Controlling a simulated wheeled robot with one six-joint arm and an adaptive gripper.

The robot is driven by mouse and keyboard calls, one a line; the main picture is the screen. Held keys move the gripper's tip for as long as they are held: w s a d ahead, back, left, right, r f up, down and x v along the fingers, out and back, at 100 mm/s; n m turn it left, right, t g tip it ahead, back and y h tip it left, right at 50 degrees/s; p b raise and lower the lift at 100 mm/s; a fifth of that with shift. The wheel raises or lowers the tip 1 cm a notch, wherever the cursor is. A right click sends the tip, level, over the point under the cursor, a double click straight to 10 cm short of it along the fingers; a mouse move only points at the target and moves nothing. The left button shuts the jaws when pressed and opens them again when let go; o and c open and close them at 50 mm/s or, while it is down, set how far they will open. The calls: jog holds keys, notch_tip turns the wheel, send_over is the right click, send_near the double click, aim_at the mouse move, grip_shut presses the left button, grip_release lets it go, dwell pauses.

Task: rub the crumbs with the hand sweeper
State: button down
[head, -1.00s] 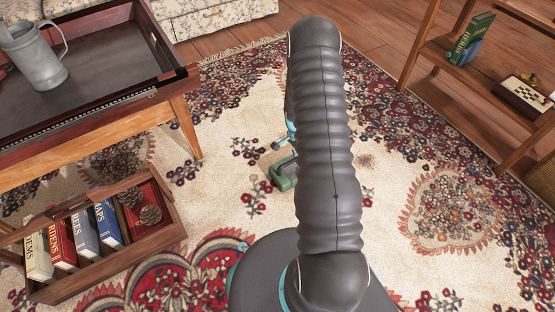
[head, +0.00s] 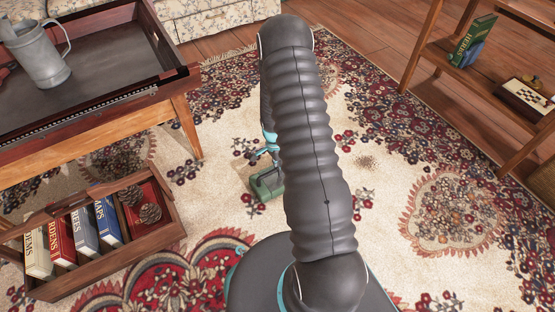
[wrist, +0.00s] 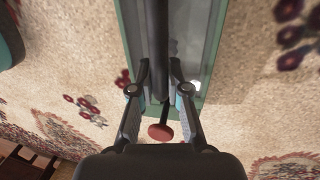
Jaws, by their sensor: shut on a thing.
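The hand sweeper (head: 266,184), a green-framed head, is low at the rug, partly behind my arm. In the wrist view the sweeper (wrist: 210,62) shows its green frame, a dark handle and a red knob at the end. My gripper (wrist: 161,92) is shut on the dark handle. In the head view my gripper (head: 270,146) is partly hidden by my arm. The crumbs (head: 366,162) look like a small brown speckled patch on the cream rug, right of my arm. The sweeper is apart from them, to their left. I cannot tell whether its underside touches the rug.
A wooden crate (head: 110,262) with books and pine cones sits at the lower left. A tray table (head: 185,106) with a pewter jug (head: 38,55) stands at the upper left. A wooden shelf (head: 432,58) is at the right. Open patterned rug lies around the crumbs.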

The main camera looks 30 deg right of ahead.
jog(key=shift+a+r, duration=0.1)
jog(key=shift+a, duration=0.3)
jog(key=shift+r+p, duration=1.95)
jog(key=shift+r, duration=2.2)
